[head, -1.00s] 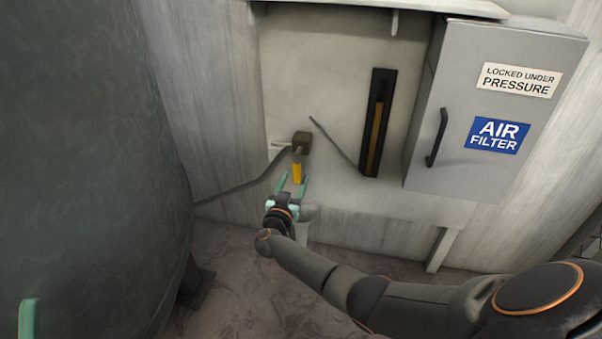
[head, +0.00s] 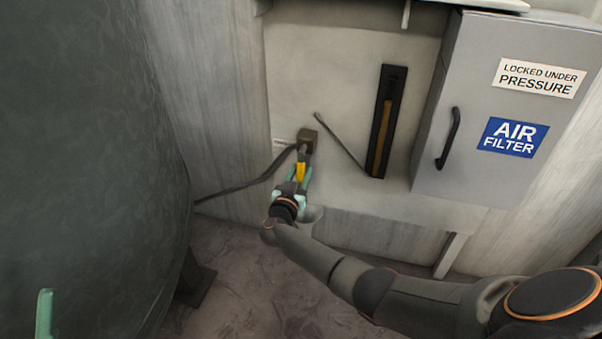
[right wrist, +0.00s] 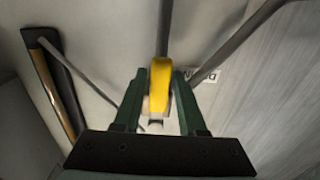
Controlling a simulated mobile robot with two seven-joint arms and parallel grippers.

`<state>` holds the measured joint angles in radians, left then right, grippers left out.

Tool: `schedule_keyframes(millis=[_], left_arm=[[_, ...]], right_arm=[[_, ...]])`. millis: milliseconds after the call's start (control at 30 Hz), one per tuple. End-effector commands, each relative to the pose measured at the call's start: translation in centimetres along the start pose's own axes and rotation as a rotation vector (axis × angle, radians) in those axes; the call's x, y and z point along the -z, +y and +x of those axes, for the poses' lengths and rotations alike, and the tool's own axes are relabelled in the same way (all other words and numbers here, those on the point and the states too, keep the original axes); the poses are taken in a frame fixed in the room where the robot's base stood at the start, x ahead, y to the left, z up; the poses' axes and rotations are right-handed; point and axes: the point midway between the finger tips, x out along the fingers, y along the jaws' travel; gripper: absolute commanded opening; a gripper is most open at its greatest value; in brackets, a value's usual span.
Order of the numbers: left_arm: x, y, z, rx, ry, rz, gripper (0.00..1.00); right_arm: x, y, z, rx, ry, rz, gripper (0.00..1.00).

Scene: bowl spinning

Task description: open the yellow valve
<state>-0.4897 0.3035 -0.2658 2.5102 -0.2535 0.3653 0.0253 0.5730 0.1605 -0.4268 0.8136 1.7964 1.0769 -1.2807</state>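The yellow valve handle (head: 300,172) hangs down below a small brown valve block (head: 307,140) on the wall panel. In the right wrist view the handle (right wrist: 160,82) stands between the two green fingers. My right gripper (head: 301,169) is open around the handle, with a finger on each side; the right wrist view shows the gripper (right wrist: 160,73) with small gaps beside the handle. Part of my left gripper (head: 44,315), one green finger, shows at the bottom left; its other finger is hidden.
A grey cabinet (head: 470,150) with a black handle stands right of the valve. A dark slotted strip (head: 382,122) is on the panel between them. A large dark tank (head: 80,150) fills the left side. Thin pipes run along the panel near the valve.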

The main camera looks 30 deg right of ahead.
Motion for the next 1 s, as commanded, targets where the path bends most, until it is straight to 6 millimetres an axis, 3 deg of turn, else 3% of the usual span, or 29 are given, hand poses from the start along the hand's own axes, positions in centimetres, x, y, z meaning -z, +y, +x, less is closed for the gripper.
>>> schedule_keyframes(millis=[33,333,1000], left_arm=[[-0.01,-0.01,-0.01,0.0,-0.001,0.0,0.5],[-0.03,-0.03,-0.02,0.0,-0.001,0.001,0.5],[-0.04,-0.06,-0.03,0.0,-0.001,0.002,0.5]], right_arm=[[-0.01,0.01,0.0,0.0,0.0,0.0,0.34],[-0.03,0.01,-0.01,0.0,0.0,0.0,0.0],[-0.05,0.02,-0.01,0.0,-0.001,0.0,0.0]])
